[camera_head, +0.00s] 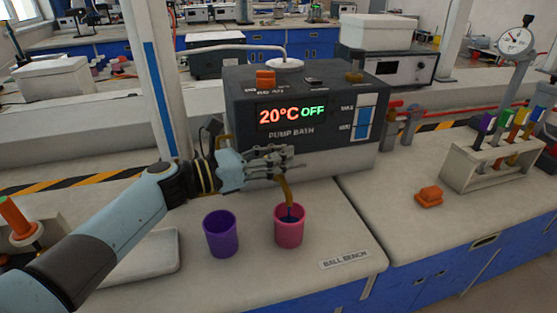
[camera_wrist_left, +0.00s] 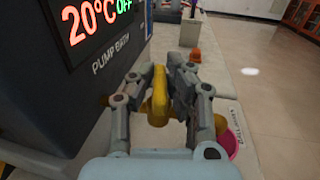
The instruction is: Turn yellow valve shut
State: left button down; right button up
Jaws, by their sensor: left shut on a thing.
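The pump bath (camera_head: 300,110) stands on the bench with a display reading 20°C OFF. My left gripper (camera_head: 288,160) is at its front face. In the left wrist view, its fingers (camera_wrist_left: 165,100) are closed around a yellow part (camera_wrist_left: 159,92), which looks like the yellow valve. The fingers hide much of it, so its turn angle cannot be told. A curved yellow spout (camera_head: 285,192) shows below the fingers in the head view. It points down into a pink cup (camera_head: 289,235), with something blue at its mouth. My right gripper is not in view.
A purple cup (camera_head: 220,238) stands left of the pink cup. An orange block (camera_head: 429,196) and a rack (camera_head: 490,165) with several coloured-top tubes are on the right bench. The bench front edge lies close below the cups.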

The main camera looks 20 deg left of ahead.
pick_arm(q)
jog(key=shift+m+g+h+b, duration=0.8)
jog(key=shift+m+g+h, duration=0.25)
jog(key=shift+g, duration=0.25)
jog(key=c, duration=1.3)
grip_release()
jog(key=shift+c, duration=0.2)
jog(key=shift+s+a, duration=0.1)
jog(key=shift+a, duration=0.05)
jog(key=v, duration=1.1)
jog(key=shift+s+a, duration=0.15)
jog(key=shift+a, duration=0.15)
